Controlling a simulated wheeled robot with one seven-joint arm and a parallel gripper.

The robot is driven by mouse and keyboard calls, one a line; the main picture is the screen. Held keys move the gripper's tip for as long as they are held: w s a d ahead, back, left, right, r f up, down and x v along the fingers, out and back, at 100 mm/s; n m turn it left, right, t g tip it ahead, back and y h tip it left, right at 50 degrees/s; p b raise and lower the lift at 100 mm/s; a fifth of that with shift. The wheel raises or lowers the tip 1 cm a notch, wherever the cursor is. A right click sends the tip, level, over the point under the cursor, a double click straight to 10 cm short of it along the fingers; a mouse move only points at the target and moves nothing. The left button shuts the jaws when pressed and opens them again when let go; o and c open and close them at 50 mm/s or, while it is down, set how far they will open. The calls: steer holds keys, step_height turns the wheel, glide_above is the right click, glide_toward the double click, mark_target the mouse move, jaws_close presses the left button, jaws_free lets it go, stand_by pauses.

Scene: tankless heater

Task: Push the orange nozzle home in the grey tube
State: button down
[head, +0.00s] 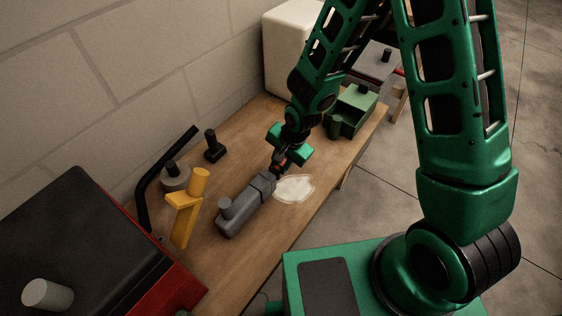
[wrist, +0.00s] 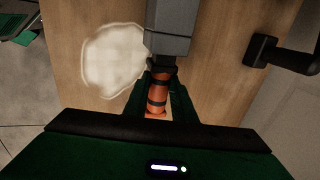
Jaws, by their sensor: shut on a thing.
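The orange nozzle (wrist: 157,98) has dark bands and sits between the fingers of my gripper (wrist: 160,84). My gripper is shut on it, and in the head view the gripper (head: 280,163) is at the far end of the grey tube. The grey tube (head: 243,203) lies on the wooden bench with a knob on its near end. In the wrist view the grey tube's squared end (wrist: 171,40) is straight ahead of the nozzle. The nozzle's dark front end meets or nearly meets it. How deep it sits is hidden.
A pale puddle-like patch (head: 294,189) lies beside the tube on the bench (head: 225,268). A yellow bracket (head: 184,218), a black bent bar (head: 150,178) and a black knobbed piece (head: 214,147) stand left of the tube. A green box (head: 352,112) is behind my gripper.

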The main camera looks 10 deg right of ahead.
steer(key=shift+s+a, duration=0.2)
steer(key=shift+s, duration=0.05)
steer(key=c, duration=1.4)
jaws_free()
steer(key=shift+r, duration=0.15)
steer(key=v, duration=1)
steer(key=shift+r, duration=0.25)
